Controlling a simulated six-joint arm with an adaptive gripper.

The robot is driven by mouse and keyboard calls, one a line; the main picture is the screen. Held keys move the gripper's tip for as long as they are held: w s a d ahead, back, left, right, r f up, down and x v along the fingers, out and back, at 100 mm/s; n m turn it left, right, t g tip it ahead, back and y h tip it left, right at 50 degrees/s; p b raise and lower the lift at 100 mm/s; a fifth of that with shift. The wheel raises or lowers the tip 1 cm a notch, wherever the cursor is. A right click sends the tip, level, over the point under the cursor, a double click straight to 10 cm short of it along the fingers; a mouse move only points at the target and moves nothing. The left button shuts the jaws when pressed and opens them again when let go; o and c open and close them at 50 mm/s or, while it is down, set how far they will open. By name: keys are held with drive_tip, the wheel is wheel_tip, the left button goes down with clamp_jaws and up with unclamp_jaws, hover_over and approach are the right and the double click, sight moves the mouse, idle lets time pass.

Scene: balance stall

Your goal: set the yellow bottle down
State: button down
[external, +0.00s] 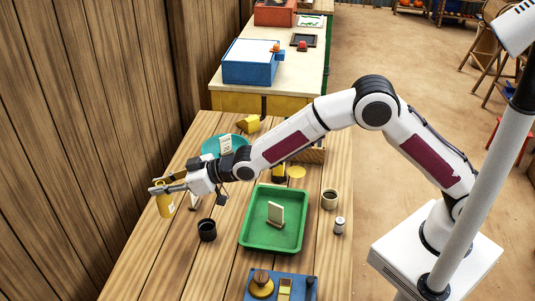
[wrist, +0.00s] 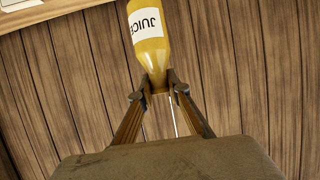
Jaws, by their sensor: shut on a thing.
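The yellow bottle (external: 166,205) hangs below my gripper (external: 168,187) at the left of the wooden table (external: 160,262), near its wall-side edge. My gripper is shut on it. In the wrist view the bottle (wrist: 148,48) shows a white label reading JUICE, and its narrow end is between the two fingertips (wrist: 157,90). It looks roughly upright in the external view. I cannot tell whether its base touches the table or is in the air.
A black cup (external: 207,232) and a green tray (external: 246,236) with a card are to the right of the bottle. A teal dish (external: 212,145) lies behind my wrist. A blue board (external: 312,274) is at the front. A plank wall (external: 70,150) rises on the left.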

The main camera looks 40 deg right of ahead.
sight(172, 215)
drive_tip(key=shift+s+a+f, duration=0.15)
drive_tip(key=shift+s, duration=0.2)
drive_tip(key=shift+s+a+f, duration=0.15)
drive_tip(key=shift+s, duration=0.2)
drive_tip(key=shift+f, duration=0.1)
drive_tip(key=shift+f, duration=3)
drive_tip(key=shift+f, duration=0.15)
drive_tip(key=shift+f, duration=1.75)
drive_tip(key=shift+f, duration=0.1)
drive_tip(key=c, duration=1.9)
unclamp_jaws()
drive_tip(key=shift+f, duration=0.1)
